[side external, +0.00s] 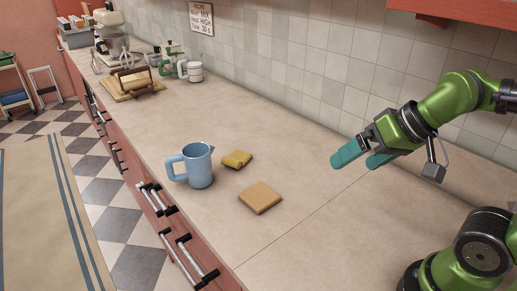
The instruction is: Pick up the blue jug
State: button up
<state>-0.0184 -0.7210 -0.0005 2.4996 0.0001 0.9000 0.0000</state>
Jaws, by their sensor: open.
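The blue jug (199,168) stands upright on the countertop near its front edge, left of centre in the side external view. Its handle points left, toward the counter's edge. My gripper (359,160) is at the right, with two teal fingers apart and nothing between them. It is well to the right of the jug and touches nothing that I can see.
A yellow sponge-like item (237,159) lies close to the jug's right. A flat tan square block (260,197) lies in front of it. The counter (290,150) between jug and gripper is mostly clear.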

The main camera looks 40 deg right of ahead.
jog(key=w+a+n+g, duration=0.1)
jog(key=w+a, duration=0.2)
jog(key=w, duration=0.4)
jog(key=w+a+n+g, duration=0.1)
jog(key=w+a+g, duration=0.1)
jog(key=w, duration=0.6)
jog(key=h, duration=0.2)
send_near(202, 155)
jog(key=shift+t, duration=0.4)
jog(key=x, duration=0.9)
jog(key=shift+s+f, duration=0.1)
jog(key=shift+s, duration=0.15)
jog(key=x, duration=0.5)
jog(key=shift+a, duration=0.1)
jog(key=c, duration=0.9)
jog(key=shift+c, duration=0.8)
